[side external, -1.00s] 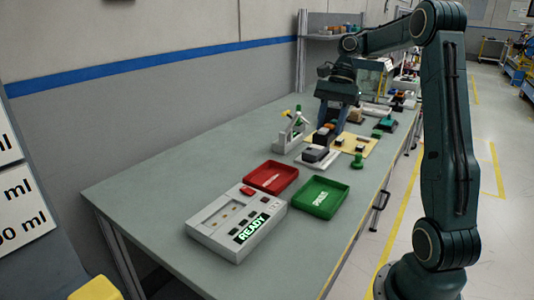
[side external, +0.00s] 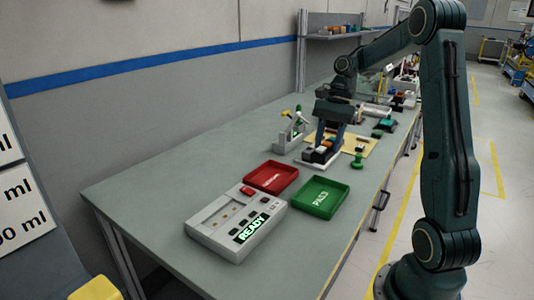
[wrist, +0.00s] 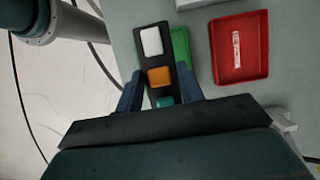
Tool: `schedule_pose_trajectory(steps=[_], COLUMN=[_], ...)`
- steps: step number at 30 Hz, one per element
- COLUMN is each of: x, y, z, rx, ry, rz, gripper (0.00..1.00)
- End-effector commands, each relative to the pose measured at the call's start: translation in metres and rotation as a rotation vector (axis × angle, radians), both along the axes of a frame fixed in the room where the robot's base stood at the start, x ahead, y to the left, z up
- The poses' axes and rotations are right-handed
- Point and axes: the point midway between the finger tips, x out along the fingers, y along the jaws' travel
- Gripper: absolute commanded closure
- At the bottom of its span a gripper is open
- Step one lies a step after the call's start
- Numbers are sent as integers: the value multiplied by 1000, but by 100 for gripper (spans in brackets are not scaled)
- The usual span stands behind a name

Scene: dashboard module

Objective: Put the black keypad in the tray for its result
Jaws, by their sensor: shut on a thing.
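My gripper (wrist: 159,90) is shut on the black keypad (wrist: 147,59), one blue finger on each side of it. The keypad has a white, an orange and a teal button. In the side view my gripper (side external: 326,146) and the keypad are over the near end of the yellow mat; the gap below is hard to judge. The green tray (side external: 326,193), marked PASS, is empty and nearer the camera; the keypad partly hides it in the wrist view. The red tray (side external: 271,176) beside it is empty, its label unclear. The white tester (side external: 213,238) shows READY.
The yellow mat (side external: 363,145) holds small parts. A white stand (side external: 287,137) with a green and a yellow piece is left of my gripper. A green knob (side external: 357,161) stands near the table's right edge. The table left of the trays is clear.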

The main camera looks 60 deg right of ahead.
Motion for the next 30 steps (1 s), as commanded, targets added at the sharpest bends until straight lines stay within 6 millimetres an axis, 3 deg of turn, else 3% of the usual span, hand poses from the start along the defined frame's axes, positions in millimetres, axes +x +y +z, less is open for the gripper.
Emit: schedule_pose_trajectory(steps=[18,30], x=[0,0], y=[0,0], z=[-96,-109], rx=[1,0], ry=[1,0], rz=[0,-1], gripper=[88,88])
